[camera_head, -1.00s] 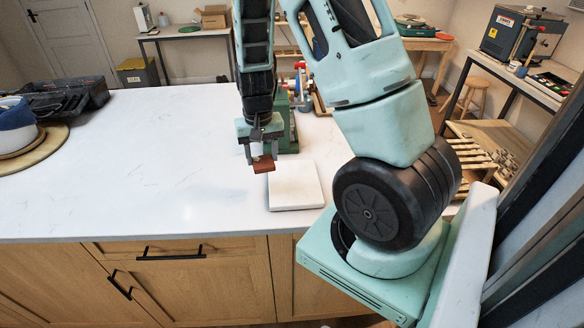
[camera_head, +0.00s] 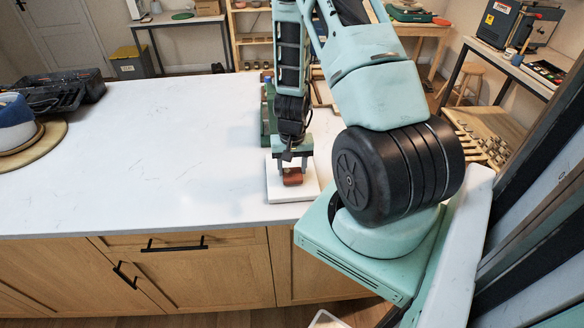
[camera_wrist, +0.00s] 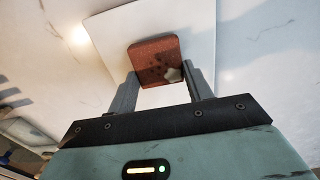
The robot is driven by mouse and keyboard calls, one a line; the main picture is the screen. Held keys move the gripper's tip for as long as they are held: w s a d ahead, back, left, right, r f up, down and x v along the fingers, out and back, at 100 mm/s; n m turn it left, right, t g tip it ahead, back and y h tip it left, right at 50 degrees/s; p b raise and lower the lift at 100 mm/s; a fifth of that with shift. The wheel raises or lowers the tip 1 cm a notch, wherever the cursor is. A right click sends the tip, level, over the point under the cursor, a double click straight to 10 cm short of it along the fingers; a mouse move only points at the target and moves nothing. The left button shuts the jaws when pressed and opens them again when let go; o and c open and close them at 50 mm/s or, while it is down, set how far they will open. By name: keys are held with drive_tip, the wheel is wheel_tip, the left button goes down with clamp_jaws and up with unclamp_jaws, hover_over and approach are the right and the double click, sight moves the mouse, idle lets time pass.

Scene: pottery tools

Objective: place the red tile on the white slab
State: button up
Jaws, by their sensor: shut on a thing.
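The red tile (camera_head: 292,177) is a small reddish-brown piece held between the fingers of my gripper (camera_head: 292,163). The white slab (camera_head: 283,190) is a flat square on the counter near its front edge. My gripper and the tile are over the slab. In the wrist view the tile (camera_wrist: 153,58) is between the two fingers of my gripper (camera_wrist: 163,84), with the slab (camera_wrist: 198,42) behind it. I cannot tell whether the tile touches the slab.
The white counter (camera_head: 140,150) is wide and clear to the left. A black tray (camera_head: 60,95) and a round wooden board with a blue-and-white pot (camera_head: 14,125) are at its left. A green object (camera_head: 267,115) stands behind my gripper.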

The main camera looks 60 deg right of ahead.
drive_tip(key=shift+f, duration=0.45)
drive_tip(key=o, duration=1)
drive_tip(key=shift+f, duration=0.1)
